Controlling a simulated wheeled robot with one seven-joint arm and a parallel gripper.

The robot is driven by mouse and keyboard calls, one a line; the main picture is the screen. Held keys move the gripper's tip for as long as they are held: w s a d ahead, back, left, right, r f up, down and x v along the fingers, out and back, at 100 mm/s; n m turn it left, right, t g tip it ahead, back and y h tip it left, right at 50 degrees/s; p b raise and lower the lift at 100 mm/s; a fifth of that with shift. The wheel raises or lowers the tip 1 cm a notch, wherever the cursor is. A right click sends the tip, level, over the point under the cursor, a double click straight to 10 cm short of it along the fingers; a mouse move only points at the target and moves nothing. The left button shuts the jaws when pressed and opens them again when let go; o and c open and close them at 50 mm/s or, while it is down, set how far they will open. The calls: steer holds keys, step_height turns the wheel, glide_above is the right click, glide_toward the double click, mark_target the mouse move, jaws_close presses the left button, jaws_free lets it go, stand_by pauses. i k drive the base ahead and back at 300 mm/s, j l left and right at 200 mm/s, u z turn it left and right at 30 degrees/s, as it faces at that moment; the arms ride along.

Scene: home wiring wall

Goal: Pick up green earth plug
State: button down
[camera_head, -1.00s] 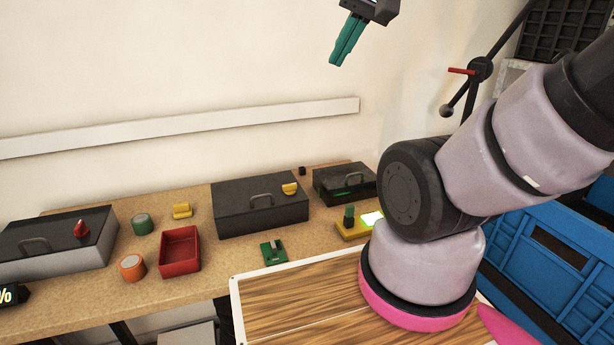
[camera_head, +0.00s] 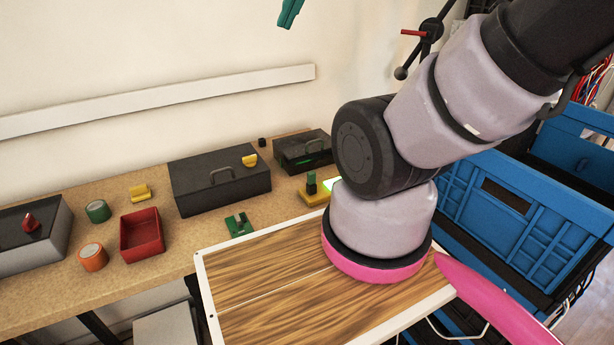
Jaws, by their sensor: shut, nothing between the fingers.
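A small green piece (camera_head: 239,225) with a pale part on top lies at the bench's front edge, just behind my wooden top. A dark green upright piece (camera_head: 311,184) stands on a yellow base beside a lit green patch, just left of my arm. I cannot tell which of these is the earth plug. My gripper (camera_head: 286,20) shows only its teal fingers at the top edge. They are together and empty, high in front of the wall and well above the bench.
The bench (camera_head: 180,240) also bears a red open tray (camera_head: 142,235), a green roll (camera_head: 97,211), an orange roll (camera_head: 92,257), a yellow piece (camera_head: 140,193) and black cases (camera_head: 218,180). Blue crates (camera_head: 515,215) stand at the right. The air above the bench's left part is clear.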

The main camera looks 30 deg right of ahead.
mark_target(311, 175)
steer(key=j+z, duration=0.75)
steer(key=k+j+z, duration=0.15)
steer(key=z, duration=0.25)
steer(key=j, duration=0.15)
